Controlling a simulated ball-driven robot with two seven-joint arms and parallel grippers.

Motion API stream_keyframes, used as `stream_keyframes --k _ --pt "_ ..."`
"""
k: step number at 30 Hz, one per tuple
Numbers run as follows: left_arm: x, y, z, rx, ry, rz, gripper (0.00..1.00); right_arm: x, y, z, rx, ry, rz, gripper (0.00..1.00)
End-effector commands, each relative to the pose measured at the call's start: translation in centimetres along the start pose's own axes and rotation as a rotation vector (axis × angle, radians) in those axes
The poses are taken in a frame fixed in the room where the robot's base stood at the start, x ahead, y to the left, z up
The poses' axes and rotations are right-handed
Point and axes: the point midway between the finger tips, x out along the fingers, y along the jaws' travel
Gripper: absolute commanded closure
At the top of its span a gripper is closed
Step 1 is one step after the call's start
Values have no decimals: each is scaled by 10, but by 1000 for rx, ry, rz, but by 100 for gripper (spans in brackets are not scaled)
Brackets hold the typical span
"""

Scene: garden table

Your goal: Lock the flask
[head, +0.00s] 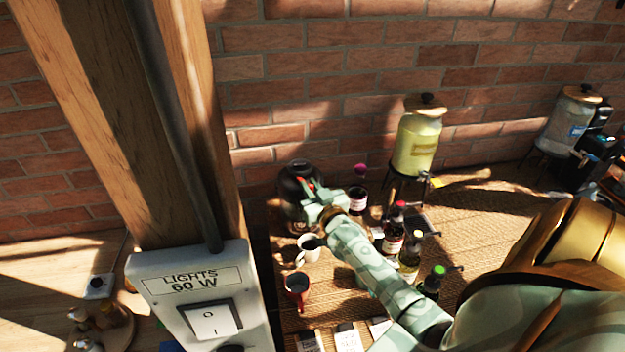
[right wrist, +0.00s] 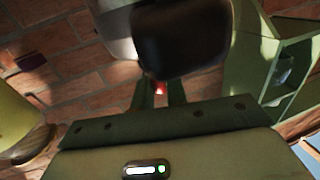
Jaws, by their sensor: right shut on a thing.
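In the right wrist view, a large dark body (right wrist: 180,40), apparently the flask, lies just beyond the fingers. The fingers are closed around the small red part (right wrist: 160,88), which is mostly hidden between them. My left gripper is not in view.
A wooden post (head: 185,130) with a light switch box (head: 205,285) stands at the left. Several bottles (head: 393,240) stand right of my forearm. A yellow dispenser (head: 416,140) stands behind.

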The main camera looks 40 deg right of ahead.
Motion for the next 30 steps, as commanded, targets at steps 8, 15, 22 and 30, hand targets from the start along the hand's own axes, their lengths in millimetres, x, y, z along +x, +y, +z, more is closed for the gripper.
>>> stream_keyframes --k 8,15,22,30 --pt "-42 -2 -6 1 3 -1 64 0 -9 -5 7 -2 196 100" --pt "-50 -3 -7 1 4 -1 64 1 -13 -2 5 1 326 100" --pt "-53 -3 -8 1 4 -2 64 1 -14 -1 3 3 388 100" --pt "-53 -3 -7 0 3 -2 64 1 -14 -1 0 4 399 100"
